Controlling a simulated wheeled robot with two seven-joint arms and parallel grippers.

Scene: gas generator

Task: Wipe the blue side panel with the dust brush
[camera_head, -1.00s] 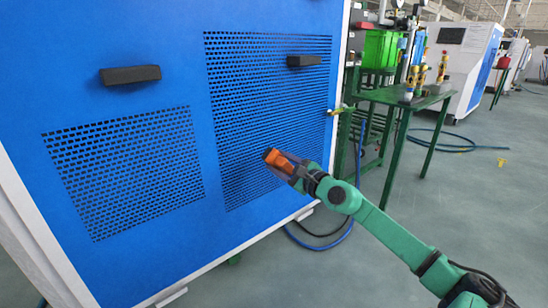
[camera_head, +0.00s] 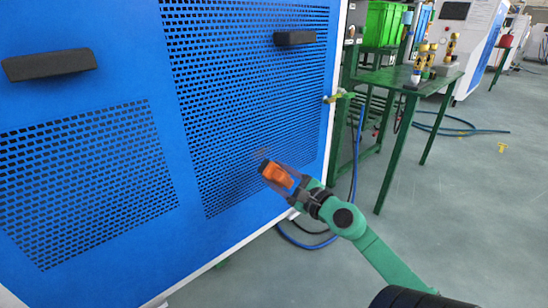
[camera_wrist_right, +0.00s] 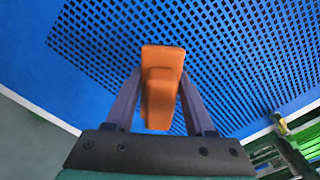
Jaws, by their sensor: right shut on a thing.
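The blue side panel (camera_head: 130,85) fills the left of the head view, with two perforated grilles and two black handles. My right gripper (camera_head: 284,180) is shut on the dust brush (camera_head: 275,174), which shows as an orange block in front of the right grille's lower part. In the right wrist view the brush (camera_wrist_right: 162,85) sits between the two fingers, with the panel (camera_wrist_right: 75,80) beyond it. I cannot tell whether the brush touches the panel. Its bristles are not clearly visible. My left gripper is not in view.
A green metal table (camera_head: 410,78) with a green crate (camera_head: 384,24) and brass fittings stands right of the panel. A blue hose (camera_head: 357,150) hangs by the panel's right edge and runs onto the floor. Grey floor (camera_head: 465,210) is open at the right.

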